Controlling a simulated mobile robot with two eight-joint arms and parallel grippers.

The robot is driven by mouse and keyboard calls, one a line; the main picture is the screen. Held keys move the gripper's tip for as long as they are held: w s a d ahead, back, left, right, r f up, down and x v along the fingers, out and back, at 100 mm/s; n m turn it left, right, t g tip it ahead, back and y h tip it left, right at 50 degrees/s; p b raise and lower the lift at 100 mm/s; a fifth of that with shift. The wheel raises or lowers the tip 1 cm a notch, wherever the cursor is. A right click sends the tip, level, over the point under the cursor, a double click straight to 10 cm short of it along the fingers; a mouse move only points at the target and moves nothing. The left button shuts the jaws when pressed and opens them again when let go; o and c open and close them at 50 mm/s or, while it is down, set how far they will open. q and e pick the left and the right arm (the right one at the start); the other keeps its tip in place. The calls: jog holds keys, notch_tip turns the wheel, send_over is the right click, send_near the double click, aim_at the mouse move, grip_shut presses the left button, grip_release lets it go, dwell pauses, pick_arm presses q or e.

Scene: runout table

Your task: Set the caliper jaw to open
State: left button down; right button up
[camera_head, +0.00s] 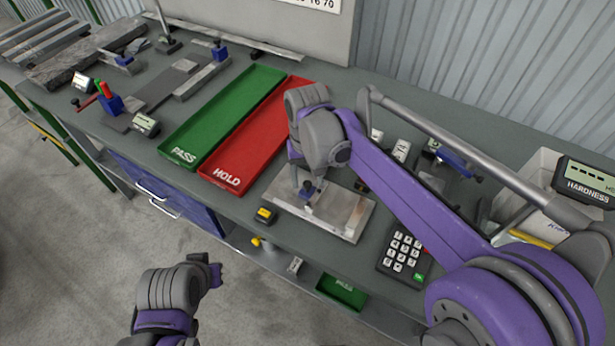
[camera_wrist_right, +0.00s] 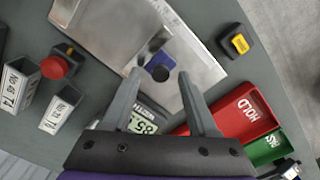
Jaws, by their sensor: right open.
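A small blue block with a dark round knob, which looks like the caliper jaw (camera_head: 309,191), sits on a pale metal plate (camera_head: 345,216). It also shows in the right wrist view (camera_wrist_right: 161,68). My right gripper (camera_wrist_right: 159,76) is open and empty, and its two fingertips appear on either side of the blue block in that view. I cannot tell whether they touch it. A digital readout (camera_wrist_right: 145,122) is partly hidden behind the fingers. In the head view my right arm hides some of the plate. My left gripper (camera_head: 214,272) is low over the floor, well away from the plate; its finger gap is unclear.
A green PASS tray (camera_head: 205,130) and a red HOLD tray (camera_head: 240,157) lie left of the plate. A keypad (camera_head: 403,255) is on the right, and a yellow-topped button box (camera_head: 265,215) is by the front edge. A HARDNESS display (camera_head: 587,183) stands far right.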

aim_at(307, 184)
pick_arm(q)
jog(key=shift+w+r+p, duration=0.15)
jog(key=shift+r+p, duration=0.15)
jog(key=shift+r, duration=0.15)
pick_arm(e)
notch_tip(307, 184, up, 10)
jog(key=shift+r, duration=0.25)
jog(key=shift+s+f, duration=0.1)
